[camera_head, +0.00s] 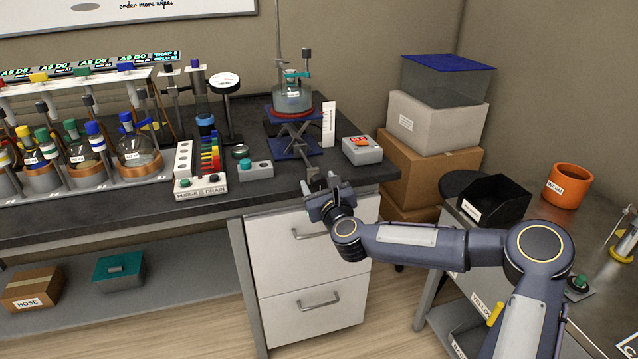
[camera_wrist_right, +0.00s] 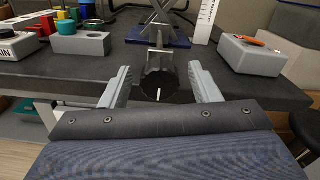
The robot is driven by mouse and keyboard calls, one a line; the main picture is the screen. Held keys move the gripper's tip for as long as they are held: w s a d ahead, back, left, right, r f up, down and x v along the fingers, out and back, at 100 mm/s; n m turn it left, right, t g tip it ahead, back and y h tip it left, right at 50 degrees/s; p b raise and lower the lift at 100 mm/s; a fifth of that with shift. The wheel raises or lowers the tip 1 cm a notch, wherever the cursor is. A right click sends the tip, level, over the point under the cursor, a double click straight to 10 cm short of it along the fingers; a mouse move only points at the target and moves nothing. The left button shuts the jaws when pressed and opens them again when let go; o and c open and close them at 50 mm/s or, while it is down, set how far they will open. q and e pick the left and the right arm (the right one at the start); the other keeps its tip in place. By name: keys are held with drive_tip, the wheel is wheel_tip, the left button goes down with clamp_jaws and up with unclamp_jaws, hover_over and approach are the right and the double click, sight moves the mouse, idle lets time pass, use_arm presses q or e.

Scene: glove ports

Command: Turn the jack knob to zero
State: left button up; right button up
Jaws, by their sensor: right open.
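The lab jack (camera_head: 293,140) stands near the bench's front edge, with red and blue plates and crossed metal arms, carrying a glass flask (camera_head: 292,97). Its base also shows in the right wrist view (camera_wrist_right: 148,41). The jack knob (camera_wrist_right: 160,86) is a dark round disc on a shaft facing me, with a short white mark near its lower middle, roughly vertical. My right gripper (camera_head: 322,182) is at the bench edge in front of the jack. Its fingers are apart, one on each side of the knob, with visible gaps. My left gripper is out of view.
A white scale card (camera_head: 328,124) stands right of the jack. A grey box with a red-orange top piece (camera_head: 362,150) lies further right, and a grey box with a teal button (camera_head: 256,170) lies left. White drawers (camera_head: 305,255) are below the bench edge.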

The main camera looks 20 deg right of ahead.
drive_tip(key=shift+w, duration=0.15)
drive_tip(key=c, duration=1)
